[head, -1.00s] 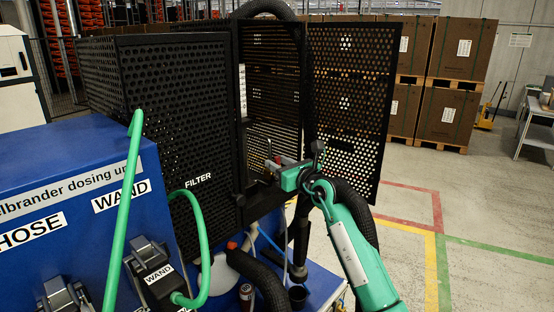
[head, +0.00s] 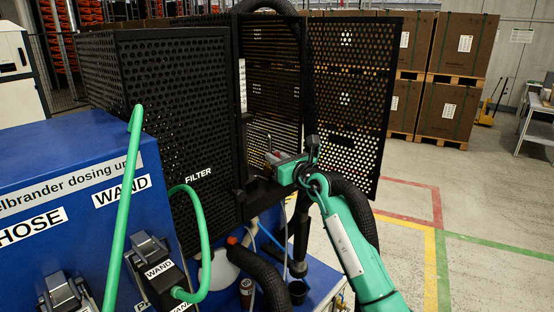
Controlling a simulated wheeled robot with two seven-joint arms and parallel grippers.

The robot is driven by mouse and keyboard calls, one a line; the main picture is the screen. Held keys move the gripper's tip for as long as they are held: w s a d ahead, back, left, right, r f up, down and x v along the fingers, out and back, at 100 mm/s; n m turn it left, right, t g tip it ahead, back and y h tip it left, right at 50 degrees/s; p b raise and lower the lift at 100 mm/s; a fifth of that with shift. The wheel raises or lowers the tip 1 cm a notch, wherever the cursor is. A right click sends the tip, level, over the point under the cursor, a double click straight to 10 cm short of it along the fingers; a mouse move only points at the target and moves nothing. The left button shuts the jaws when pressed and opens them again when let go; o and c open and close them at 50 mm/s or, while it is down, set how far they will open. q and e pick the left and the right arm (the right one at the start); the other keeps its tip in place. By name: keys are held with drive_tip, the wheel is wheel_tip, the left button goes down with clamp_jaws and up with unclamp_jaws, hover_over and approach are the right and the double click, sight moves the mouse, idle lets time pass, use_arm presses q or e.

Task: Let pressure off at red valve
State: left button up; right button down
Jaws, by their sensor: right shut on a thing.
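My right gripper (head: 273,159) reaches into the open black mesh cabinet (head: 205,125) marked FILTER, its green arm coming from the lower right. Its jaws are shut on a small reddish part at the fingertips, which appears to be the red valve (head: 271,155). The part is small and dark, and most of it is hidden by the jaws and the cabinet edge, so its handle angle cannot be told. My left gripper is not in view.
The mesh door (head: 345,95) stands open behind my right arm. A thick black hose (head: 268,280) curves below. Floor at right is clear; stacked brown boxes (head: 447,110) stand behind.

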drive_tip(key=shift+s+a+f+n+b, duration=0.1)
drive_tip(key=shift+f+n+b, duration=0.1)
drive_tip(key=shift+n+b, duration=0.35)
drive_tip(key=n+b, duration=0.3)
drive_tip(key=shift+s+a+f+y, duration=0.25)
drive_tip(key=shift+s+a+y, duration=0.15)
drive_tip(key=n+b, duration=0.1)
drive_tip(key=b, duration=0.2)
drive_tip(key=shift+s+a+n+t, duration=0.2)
drive_tip(key=shift+n+t, duration=0.15)
drive_tip(key=shift+t, duration=0.05)
drive_tip(key=shift+s+a+n+b, duration=0.1)
drive_tip(key=shift+n+b, duration=0.3)
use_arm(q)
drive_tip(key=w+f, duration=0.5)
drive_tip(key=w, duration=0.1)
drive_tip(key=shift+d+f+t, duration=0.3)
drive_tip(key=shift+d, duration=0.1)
use_arm(e)
drive_tip(key=shift+n, duration=0.3)
drive_tip(key=shift+y, duration=0.3)
drive_tip(key=c, duration=1.4)
unclamp_jaws()
drive_tip(key=shift+c, duration=0.2)
drive_tip(key=shift+s, duration=0.1)
